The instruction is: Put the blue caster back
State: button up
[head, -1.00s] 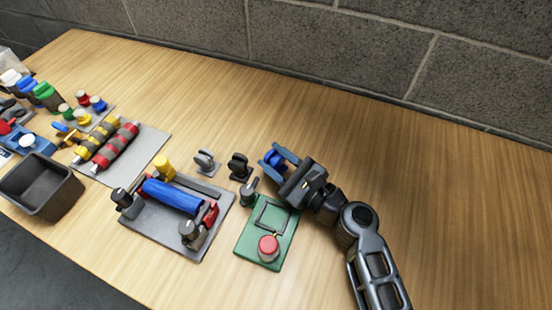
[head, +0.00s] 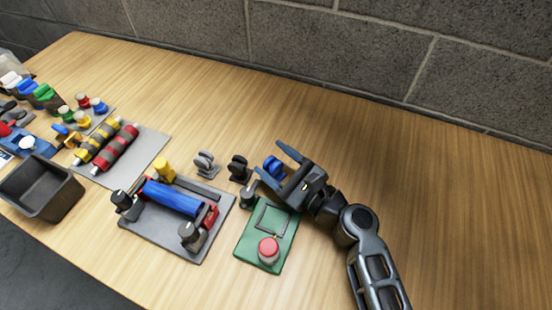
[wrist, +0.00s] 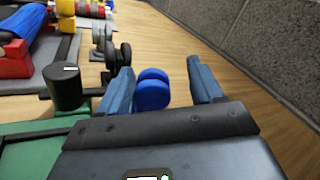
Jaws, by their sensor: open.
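The blue caster (head: 273,167) stands on the wooden table, at the right end of a row with a black caster (head: 238,168) and a grey caster (head: 205,164). My gripper (head: 272,164) is open, its two blue-grey fingers spread on either side of the blue caster. In the wrist view the blue caster (wrist: 152,89) shows between the fingers, nearer the left one, and appears clear of both. Its lower part is hidden behind my gripper's body.
A green panel with a red button (head: 268,249) lies just in front of my gripper. A grey plate with a blue roller (head: 172,197) is left of it. A dark bin (head: 42,187) is at far left. The table right of my arm is clear.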

jog(key=shift+s+d+f, duration=0.3)
jog(key=shift+s+d, duration=0.05)
jog(key=v, duration=0.7)
jog(key=b+v, duration=0.1)
jog(key=v, duration=0.2)
jog(key=shift+s+d+r, duration=0.15)
jog(key=shift+r, duration=0.2)
jog(key=shift+s+d+r, duration=0.1)
jog(key=shift+s+d, duration=0.1)
jog(key=shift+d, duration=0.05)
